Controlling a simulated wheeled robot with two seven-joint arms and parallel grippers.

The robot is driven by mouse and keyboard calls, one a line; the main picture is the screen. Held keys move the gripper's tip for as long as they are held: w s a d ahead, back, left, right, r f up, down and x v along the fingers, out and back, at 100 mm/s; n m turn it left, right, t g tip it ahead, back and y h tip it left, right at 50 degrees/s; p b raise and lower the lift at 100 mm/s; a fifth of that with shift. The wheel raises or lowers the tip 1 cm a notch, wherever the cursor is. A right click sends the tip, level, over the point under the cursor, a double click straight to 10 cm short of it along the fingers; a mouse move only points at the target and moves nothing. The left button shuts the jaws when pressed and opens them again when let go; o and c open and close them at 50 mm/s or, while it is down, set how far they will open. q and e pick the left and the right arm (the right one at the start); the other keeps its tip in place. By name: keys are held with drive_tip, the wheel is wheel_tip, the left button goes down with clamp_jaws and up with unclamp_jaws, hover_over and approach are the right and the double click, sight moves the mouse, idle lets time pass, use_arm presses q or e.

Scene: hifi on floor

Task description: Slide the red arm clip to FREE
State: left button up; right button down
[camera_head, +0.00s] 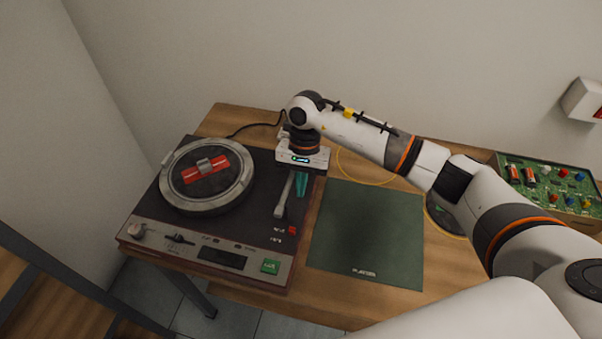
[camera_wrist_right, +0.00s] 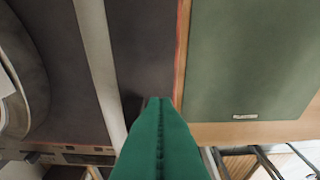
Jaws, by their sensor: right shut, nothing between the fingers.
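The turntable (camera_head: 137,228) stands on the wooden table. A small red piece (camera_head: 292,230), which looks like the arm clip, sits at the right front of its deck, beside small white lettering too small to read. The grey tonearm (camera_head: 284,196) lies along the deck's right side, and it crosses the right wrist view (camera_wrist_right: 97,60). My right gripper (camera_head: 301,185) points down over the deck, right of the tonearm and behind the red piece. Its teal fingers are shut and empty; they also show in the wrist view (camera_wrist_right: 158,135). The clip cannot be seen in the wrist view.
A platter (camera_head: 170,195) with a red bar (camera_head: 205,169) on it fills the deck's left. A green mat (camera_head: 367,235) lies right of the turntable. A green circuit board (camera_head: 550,187) stands at the far right. A green button (camera_head: 270,266) is on the front panel.

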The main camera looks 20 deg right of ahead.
sight(295, 227)
drive_tip(key=p+x, duration=0.1)
drive_tip(key=x, duration=0.2)
drive_tip(key=shift+s+a+f, duration=0.1)
drive_tip(key=shift+s+f, duration=0.1)
drive_tip(key=shift+f, duration=0.15)
drive_tip(key=shift+s+a+f+p, duration=0.2)
drive_tip(key=shift+s+a+p, duration=0.2)
drive_tip(key=shift+s+p, duration=0.2)
drive_tip(key=shift+s+a+f+p, duration=0.25)
drive_tip(key=shift+s+a+p, duration=0.2)
drive_tip(key=shift+s+p, duration=0.15)
drive_tip(key=shift+s+a+f+p, duration=0.1)
drive_tip(key=shift+s+a+p, duration=0.25)
drive_tip(key=shift+s, duration=0.15)
drive_tip(key=shift+f, duration=0.1)
